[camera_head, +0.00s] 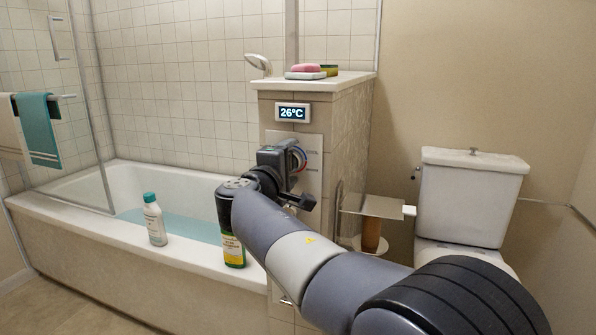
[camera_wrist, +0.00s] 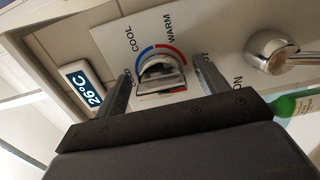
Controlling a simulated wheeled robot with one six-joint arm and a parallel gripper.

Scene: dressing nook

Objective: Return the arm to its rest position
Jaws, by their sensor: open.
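My gripper (camera_head: 296,176) is at the end of my arm, in front of the tiled partition (camera_head: 338,130) at the tub's right end. In the wrist view my gripper (camera_wrist: 165,84) is open, with one finger on each side of a chrome temperature knob (camera_wrist: 160,78). The knob sits on a white panel marked COLD, COOL and WARM with a blue and red arc. The frames do not show whether the fingers touch the knob. A display (camera_head: 293,112) above the panel reads 26°C; it also shows in the wrist view (camera_wrist: 85,88).
A chrome handle (camera_wrist: 272,52) is beside the knob. The tub (camera_head: 110,235) holds water. A white bottle (camera_head: 154,220) and a yellow-green bottle (camera_head: 233,250) stand on its rim, the latter close to my arm. A toilet (camera_head: 470,200) and a paper holder (camera_head: 372,205) are at right.

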